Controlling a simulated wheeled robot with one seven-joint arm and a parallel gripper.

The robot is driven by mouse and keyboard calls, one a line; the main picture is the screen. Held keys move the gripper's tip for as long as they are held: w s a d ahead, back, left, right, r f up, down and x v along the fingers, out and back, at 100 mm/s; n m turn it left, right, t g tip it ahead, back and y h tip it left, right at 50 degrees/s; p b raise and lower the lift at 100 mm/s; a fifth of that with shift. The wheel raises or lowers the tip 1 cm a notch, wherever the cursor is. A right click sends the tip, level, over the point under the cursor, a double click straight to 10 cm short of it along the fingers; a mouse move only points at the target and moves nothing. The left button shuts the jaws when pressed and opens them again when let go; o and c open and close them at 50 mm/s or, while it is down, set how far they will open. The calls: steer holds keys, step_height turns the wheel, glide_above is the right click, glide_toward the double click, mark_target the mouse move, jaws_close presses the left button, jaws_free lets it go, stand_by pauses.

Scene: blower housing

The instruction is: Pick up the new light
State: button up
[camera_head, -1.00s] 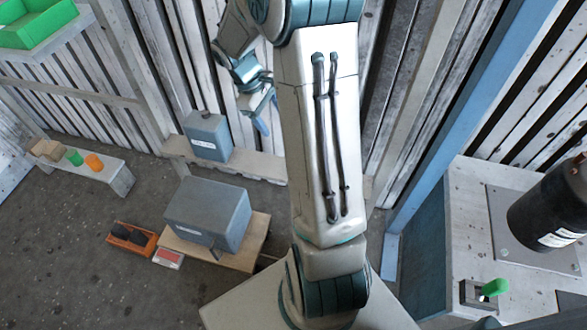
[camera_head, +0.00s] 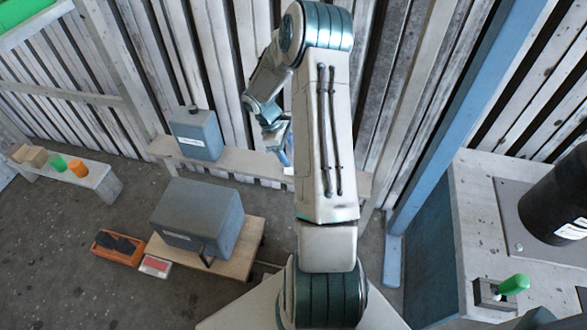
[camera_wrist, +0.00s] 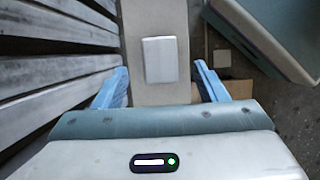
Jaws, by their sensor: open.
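A flat white rectangular block (camera_wrist: 160,60), which looks like the new light, lies on a pale bench (camera_wrist: 142,14) in the wrist view. My gripper (camera_wrist: 161,78) is open, with a blue finger to either side of the white block and apart from it. The fingers hold nothing. In the head view my gripper (camera_head: 284,153) is at the wall bench (camera_head: 245,165), and the block is mostly hidden or too small to make out there.
A blue-grey box (camera_head: 195,135) stands on the bench left of my gripper. A larger grey box (camera_head: 197,222) sits on a low wooden stand, with an orange bin (camera_head: 118,250) beside it. Slatted walls (camera_wrist: 50,70) run close behind the bench.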

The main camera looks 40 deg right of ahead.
steer(key=b+x, duration=0.2)
steer(key=x, duration=0.3)
steer(key=shift+f, duration=0.45)
steer(key=c, duration=1.1)
